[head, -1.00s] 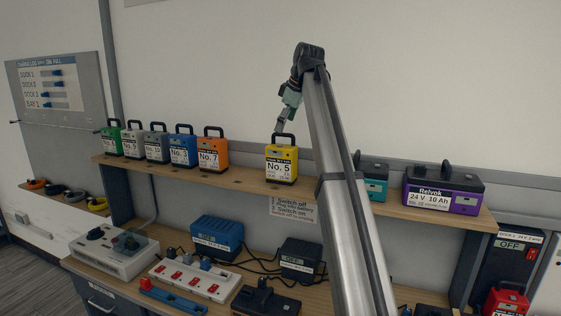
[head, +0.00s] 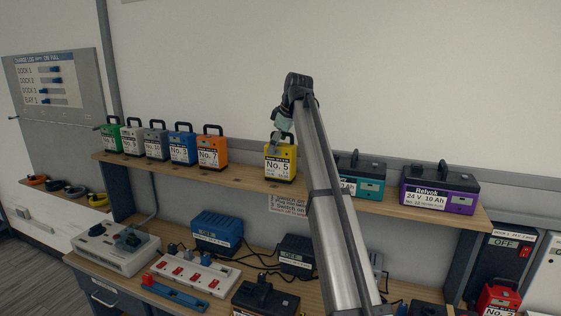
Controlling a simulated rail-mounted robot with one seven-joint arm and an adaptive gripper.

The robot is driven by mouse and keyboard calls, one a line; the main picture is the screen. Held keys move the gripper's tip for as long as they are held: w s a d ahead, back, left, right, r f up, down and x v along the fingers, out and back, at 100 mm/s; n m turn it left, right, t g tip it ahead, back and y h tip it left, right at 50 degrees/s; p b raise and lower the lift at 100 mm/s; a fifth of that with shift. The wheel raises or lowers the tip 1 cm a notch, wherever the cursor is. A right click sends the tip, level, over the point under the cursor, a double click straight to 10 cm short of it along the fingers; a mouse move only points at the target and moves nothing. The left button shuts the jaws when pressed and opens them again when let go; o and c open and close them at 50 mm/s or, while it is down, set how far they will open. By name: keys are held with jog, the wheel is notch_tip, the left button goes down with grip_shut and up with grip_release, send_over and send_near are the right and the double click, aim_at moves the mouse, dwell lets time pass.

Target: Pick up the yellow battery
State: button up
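The yellow battery (head: 280,163), labelled No. 5, stands upright on the wooden shelf with its black handle on top. My gripper (head: 275,145) is lowered over the battery's handle and top left, overlapping them in the head view. The fingers are small and partly merge with the handle, so I cannot tell whether they are open or closed on it. The battery still rests on the shelf.
An orange battery (head: 213,150) and several others stand to the left on the shelf (head: 240,185). A teal battery (head: 365,178), partly behind my arm, and a purple battery (head: 439,189) stand to the right. Chargers and a power strip (head: 195,274) cover the bench below.

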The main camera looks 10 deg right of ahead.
jog(key=c, duration=1.7)
jog(key=shift+r, duration=0.1)
grip_shut()
